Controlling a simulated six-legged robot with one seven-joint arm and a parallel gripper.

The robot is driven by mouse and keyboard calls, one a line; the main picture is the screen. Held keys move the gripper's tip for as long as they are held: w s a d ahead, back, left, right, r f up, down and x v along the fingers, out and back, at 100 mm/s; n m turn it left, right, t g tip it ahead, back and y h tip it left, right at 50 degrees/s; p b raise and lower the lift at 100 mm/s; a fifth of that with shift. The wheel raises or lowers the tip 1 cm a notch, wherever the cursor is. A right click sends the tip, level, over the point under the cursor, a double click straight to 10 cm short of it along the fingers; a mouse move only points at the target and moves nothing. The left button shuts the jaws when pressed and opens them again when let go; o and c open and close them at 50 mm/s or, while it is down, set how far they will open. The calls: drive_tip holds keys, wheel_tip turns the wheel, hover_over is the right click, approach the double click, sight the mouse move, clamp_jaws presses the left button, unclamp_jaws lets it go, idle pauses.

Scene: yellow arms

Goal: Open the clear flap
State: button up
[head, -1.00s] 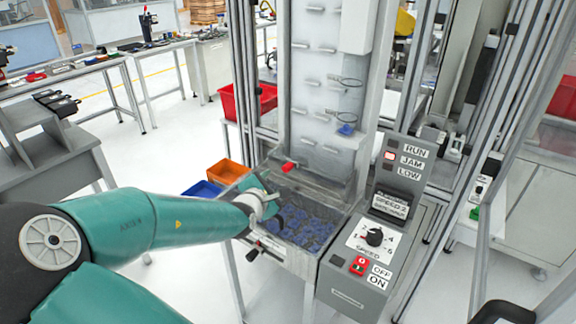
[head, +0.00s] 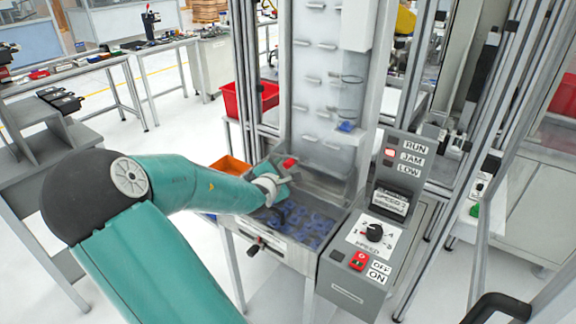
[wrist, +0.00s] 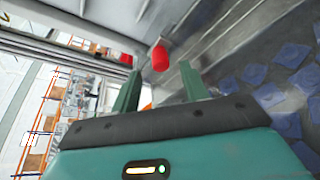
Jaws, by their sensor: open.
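The clear flap (head: 325,183) lies over the back part of a grey metal bin, below the tall white panel. A red knob (head: 289,163) sits at its left end and also shows in the wrist view (wrist: 160,57). My gripper (head: 284,176) is close to this knob, over the bin's left side. In the wrist view, my gripper (wrist: 160,86) has its two teal fingers spread apart with nothing between them. The knob appears just beyond the fingertips, between them; contact cannot be told. The flap's left part is partly hidden by my gripper.
Blue parts (head: 312,225) lie in the bin (head: 275,250). A grey control box (head: 360,260) with a dial, switch and red-lit JAM lamp stands at its right. An orange bin (head: 232,166) and a red bin (head: 268,95) are behind at the left.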

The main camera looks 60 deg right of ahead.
sight(287, 165)
drive_tip(key=shift+x, duration=2.85)
